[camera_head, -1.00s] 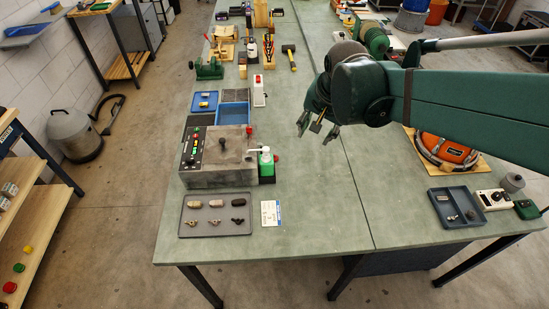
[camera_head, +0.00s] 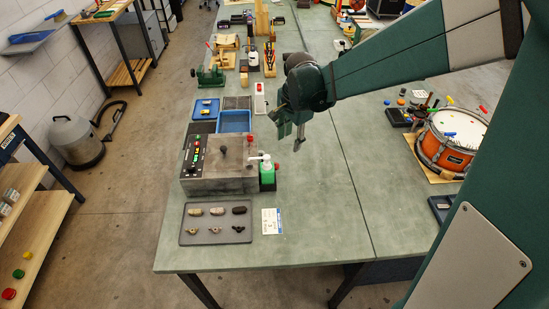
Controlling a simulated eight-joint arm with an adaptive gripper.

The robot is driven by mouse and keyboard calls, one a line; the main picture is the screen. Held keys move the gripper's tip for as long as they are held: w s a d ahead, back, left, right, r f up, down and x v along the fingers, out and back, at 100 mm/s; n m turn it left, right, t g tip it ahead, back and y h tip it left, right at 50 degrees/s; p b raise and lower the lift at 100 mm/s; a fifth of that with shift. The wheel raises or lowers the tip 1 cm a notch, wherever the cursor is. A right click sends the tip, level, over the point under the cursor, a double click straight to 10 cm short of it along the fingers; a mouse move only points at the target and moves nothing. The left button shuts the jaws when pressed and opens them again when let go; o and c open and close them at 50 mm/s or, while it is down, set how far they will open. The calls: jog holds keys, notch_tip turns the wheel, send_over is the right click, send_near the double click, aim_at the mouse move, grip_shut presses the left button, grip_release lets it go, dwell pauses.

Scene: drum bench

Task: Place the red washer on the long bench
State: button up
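The long bench (camera_head: 315,215) is the grey-green worktop running away from me through the middle of the view. My gripper (camera_head: 291,133) hangs above it, right of the grey control box. Its two fingers point down and look apart, with nothing visible between them. I cannot pick out the red washer with certainty. A small red round piece (camera_head: 9,293) sits on the wooden shelf at lower left, beside a green and a yellow one. Other small red pieces (camera_head: 484,109) lie on and around the drum at right. All are too small to tell whether one is a washer.
The grey control box (camera_head: 237,172), a green bottle (camera_head: 267,178), a blue tray (camera_head: 234,121) and a grey parts tray (camera_head: 190,238) stand on the bench's left side. An orange drum (camera_head: 444,151) stands at right. The middle of the worktop is clear. My arm hides the lower right.

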aim_at(276, 162)
jog(key=w+a+f+m, duration=0.1)
jog(key=w+f, duration=0.1)
jog(key=f, duration=0.2)
jog(key=w+a+f+m+g, duration=0.1)
jog(key=w+a+f, duration=0.1)
jog(key=f, duration=0.1)
jog(key=w+a+f+m, duration=0.1)
jog(key=w+a+f, duration=0.1)
jog(key=f, duration=0.2)
jog(key=shift+f+m+g, duration=0.3)
jog(key=shift+g, duration=0.1)
jog(key=shift+f, duration=0.1)
jog(key=shift+f, duration=1.2)
jog(key=shift+f, duration=0.15)
jog(key=shift+f, duration=2.45)
jog(key=shift+c, duration=0.6)
jog(key=c, duration=0.6)
